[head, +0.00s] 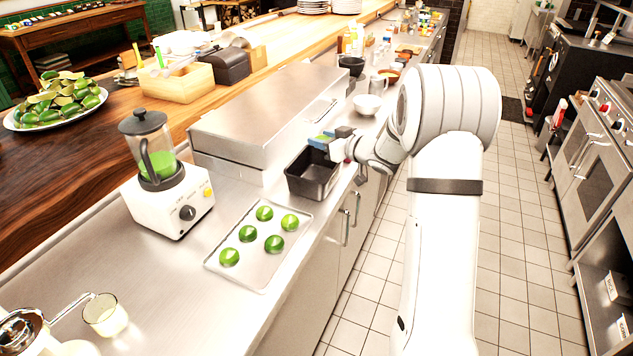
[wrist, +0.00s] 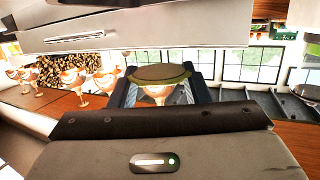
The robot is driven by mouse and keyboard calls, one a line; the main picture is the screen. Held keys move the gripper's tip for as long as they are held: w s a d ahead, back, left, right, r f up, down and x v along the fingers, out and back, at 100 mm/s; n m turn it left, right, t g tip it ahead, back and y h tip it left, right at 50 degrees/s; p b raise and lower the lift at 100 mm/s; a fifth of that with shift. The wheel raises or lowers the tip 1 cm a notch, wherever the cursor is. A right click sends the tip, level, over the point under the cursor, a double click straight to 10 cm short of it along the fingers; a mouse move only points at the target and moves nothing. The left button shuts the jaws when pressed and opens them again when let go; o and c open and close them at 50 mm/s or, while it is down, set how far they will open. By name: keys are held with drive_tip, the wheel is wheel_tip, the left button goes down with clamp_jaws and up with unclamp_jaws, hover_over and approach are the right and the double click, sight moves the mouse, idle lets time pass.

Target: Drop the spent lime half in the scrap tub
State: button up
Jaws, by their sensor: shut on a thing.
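My gripper (head: 323,140) is above the far side of a dark rectangular tub (head: 302,186), which stands on the steel counter and looks like the scrap tub. In the wrist view, the fingers (wrist: 160,92) are shut on a lime half (wrist: 160,73), seen as a dull disc with a green rim. In the head view the lime half is mostly hidden by the fingers.
A tray (head: 216,260) with several green lime halves lies in front of the tub. A blender (head: 167,205) with green liquid stands left, and a steel box (head: 262,120) stands behind the tub. A white bowl (head: 367,105) stands beyond my gripper.

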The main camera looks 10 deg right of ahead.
wheel_tip(320, 180, down, 2)
drive_tip(key=shift+s+f+b, duration=0.1)
drive_tip(key=shift+b, duration=0.4)
drive_tip(key=o, duration=0.8)
drive_tip(key=shift+c, duration=0.2)
drive_tip(key=v, duration=0.8)
drive_tip(key=shift+b, duration=0.3)
